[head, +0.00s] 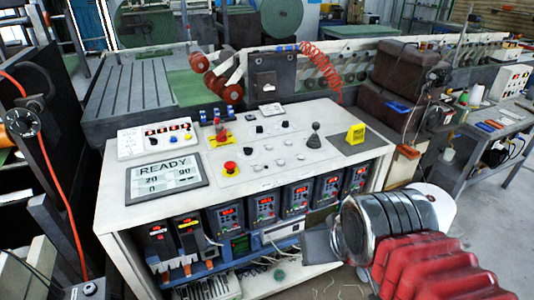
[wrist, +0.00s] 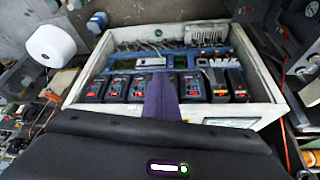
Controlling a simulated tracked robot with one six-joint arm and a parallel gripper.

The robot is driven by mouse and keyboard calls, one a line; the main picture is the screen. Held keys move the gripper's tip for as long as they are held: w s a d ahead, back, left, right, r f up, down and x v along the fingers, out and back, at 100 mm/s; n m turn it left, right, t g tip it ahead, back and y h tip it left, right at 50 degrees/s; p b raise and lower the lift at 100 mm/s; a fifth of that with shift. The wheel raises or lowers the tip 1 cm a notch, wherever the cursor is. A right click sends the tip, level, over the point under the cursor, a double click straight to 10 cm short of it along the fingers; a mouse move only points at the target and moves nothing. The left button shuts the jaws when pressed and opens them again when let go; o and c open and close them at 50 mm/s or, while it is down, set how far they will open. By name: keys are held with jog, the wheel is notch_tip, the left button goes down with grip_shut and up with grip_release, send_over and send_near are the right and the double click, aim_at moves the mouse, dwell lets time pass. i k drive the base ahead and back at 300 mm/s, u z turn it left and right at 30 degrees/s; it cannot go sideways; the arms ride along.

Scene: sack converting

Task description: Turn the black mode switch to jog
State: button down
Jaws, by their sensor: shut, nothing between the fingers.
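The white control console (head: 112,185) stands in front of me with its sloped panel facing up. Small black knobs sit on the panel, one (head: 259,129) near the middle and another (head: 285,124) to its right; which one is the mode switch, and its labels, are too small to tell. My gripper (head: 318,246) is shut and empty, low in front of the console's right half, apart from the knobs. In the wrist view my shut fingers (wrist: 162,100) point at the drive units, and the panel top is not clearly visible.
A red emergency button (head: 230,168), a grey joystick lever (head: 314,138) and a yellow block (head: 355,134) stand up from the panel. A READY display (head: 165,176) is at its left. Several drive units (head: 264,207) fill the open front. A red coiled hose (head: 325,65) hangs behind.

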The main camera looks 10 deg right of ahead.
aim_at(248, 151)
jog(key=u, duration=0.5)
jog(key=i, duration=0.9)
jog(key=u, duration=0.5)
